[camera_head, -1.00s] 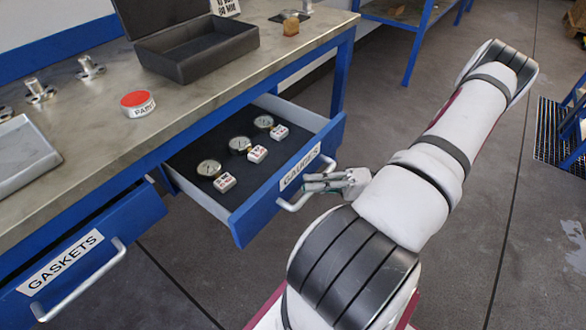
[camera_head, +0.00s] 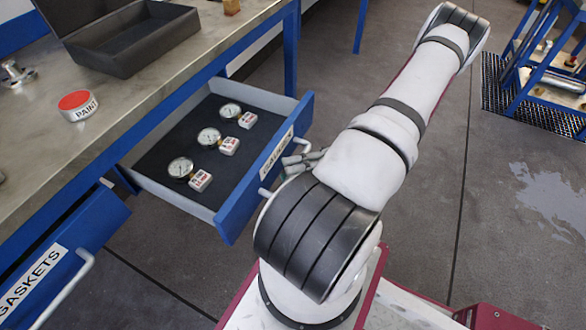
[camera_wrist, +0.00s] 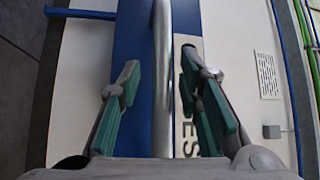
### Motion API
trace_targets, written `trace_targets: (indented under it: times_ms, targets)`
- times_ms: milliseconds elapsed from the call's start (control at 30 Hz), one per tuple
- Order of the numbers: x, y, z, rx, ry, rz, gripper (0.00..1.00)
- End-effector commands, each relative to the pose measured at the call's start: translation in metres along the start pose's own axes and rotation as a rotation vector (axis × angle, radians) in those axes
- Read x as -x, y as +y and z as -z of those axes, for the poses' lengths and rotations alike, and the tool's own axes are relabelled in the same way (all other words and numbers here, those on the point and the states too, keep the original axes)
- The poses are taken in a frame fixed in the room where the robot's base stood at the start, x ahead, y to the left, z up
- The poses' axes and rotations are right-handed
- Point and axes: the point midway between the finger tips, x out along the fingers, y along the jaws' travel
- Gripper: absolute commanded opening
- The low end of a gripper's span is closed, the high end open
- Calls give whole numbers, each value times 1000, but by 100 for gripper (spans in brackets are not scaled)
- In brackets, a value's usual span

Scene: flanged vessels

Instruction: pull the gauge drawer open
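The gauge drawer (camera_head: 228,207) stands well open from the bench, with a blue front, pale side walls and a dark lining. Several dial gauges, such as the middle one (camera_head: 209,137), lie in it beside small white tags. Its bar handle (camera_wrist: 162,85) runs between the two fingers of my gripper (camera_wrist: 160,60) in the wrist view, with visible gaps at both sides. The gripper is open around the bar. In the head view my gripper (camera_head: 304,158) is at the drawer front, largely hidden by my arm.
The gaskets drawer (camera_head: 62,262) juts out at left with its own handle. On the bench (camera_head: 140,105) are an open black case (camera_head: 125,40) and a red-topped paint tin (camera_head: 77,106). A blue stand (camera_head: 540,60) is at upper right. Grey floor (camera_head: 440,190) is clear at right.

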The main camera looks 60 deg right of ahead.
Motion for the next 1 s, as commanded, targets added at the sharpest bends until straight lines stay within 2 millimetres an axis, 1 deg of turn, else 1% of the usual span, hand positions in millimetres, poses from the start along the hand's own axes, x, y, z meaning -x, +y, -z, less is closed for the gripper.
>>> trace_targets:
  times_ms: [233, 367, 467, 800, 900, 1000]
  targets:
    - [0, -1, 0, 0, 0, 3, 33]
    - [8, -1, 1, 1, 2, 2, 33]
    - [22, 0, 0, 1, 2, 1, 33]
    - [90, 1, 0, 1, 2, 0, 33]
    - [104, 1, 0, 0, 1, 0, 33]
    - [113, 0, 0, 1, 1, 1, 33]
